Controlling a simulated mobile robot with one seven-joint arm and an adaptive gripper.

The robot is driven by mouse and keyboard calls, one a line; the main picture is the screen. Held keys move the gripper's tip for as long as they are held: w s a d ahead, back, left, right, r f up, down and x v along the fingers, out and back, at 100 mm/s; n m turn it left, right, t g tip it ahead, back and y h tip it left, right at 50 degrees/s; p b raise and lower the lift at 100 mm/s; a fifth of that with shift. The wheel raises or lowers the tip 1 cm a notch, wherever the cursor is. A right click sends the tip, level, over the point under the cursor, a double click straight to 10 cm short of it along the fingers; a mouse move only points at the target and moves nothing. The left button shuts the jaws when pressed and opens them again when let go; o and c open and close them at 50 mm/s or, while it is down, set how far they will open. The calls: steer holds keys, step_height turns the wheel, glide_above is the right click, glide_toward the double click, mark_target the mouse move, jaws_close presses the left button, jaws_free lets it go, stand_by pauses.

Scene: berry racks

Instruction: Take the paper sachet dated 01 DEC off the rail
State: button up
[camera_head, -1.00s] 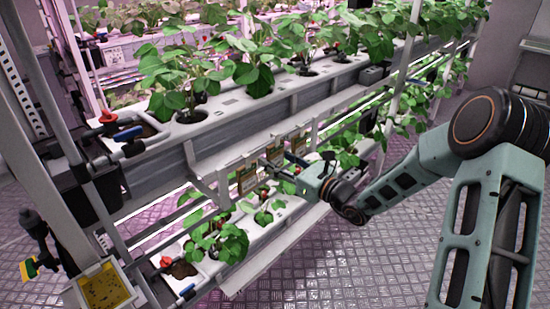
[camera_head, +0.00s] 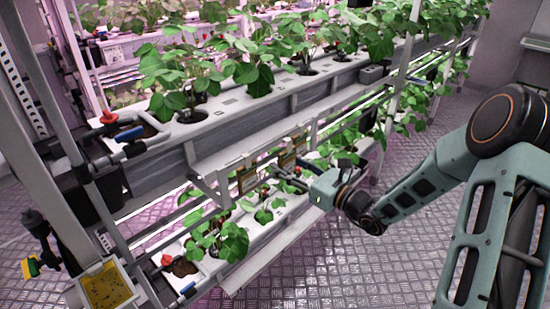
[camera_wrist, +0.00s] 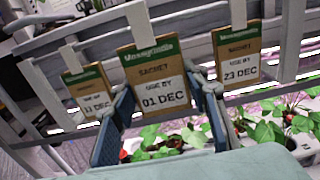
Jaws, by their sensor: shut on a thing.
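The paper sachet dated 01 DEC (camera_wrist: 160,75) is brown with a green top band and a white date label. It is in the middle of the wrist view, with its white hanging tab (camera_wrist: 140,22) crossing in front of the rail (camera_wrist: 85,25). My gripper (camera_wrist: 163,100) is shut on this sachet, with one blue-grey finger at each side edge. Whether the tab still hooks over the rail cannot be told. In the head view my gripper (camera_head: 283,180) is small at the lower rail, and the dates are unreadable there.
A sachet dated 23 DEC (camera_wrist: 237,58) hangs close on the right. Another sachet (camera_wrist: 88,92), its date apparently 11 DEC, hangs on the left. Strawberry plants (camera_wrist: 270,130) grow below and behind. The metal floor (camera_head: 330,265) in front of the rack is clear.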

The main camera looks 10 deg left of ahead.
steer(key=shift+p+v, duration=0.4)
steer(key=shift+v, duration=1.95)
steer(key=shift+d, duration=0.1)
steer(key=w+d+v, duration=0.2)
steer(key=v, duration=1.4)
step_height(320, 180, up, 13)
steer(key=a+m+t+h+p, duration=0.1)
steer(key=m+t+h+p, duration=0.3)
steer(key=p, duration=1.6)
steer(key=shift+w+m+t+h, duration=0.3)
steer(key=shift+t+h, duration=0.1)
steer(key=shift+h, duration=0.3)
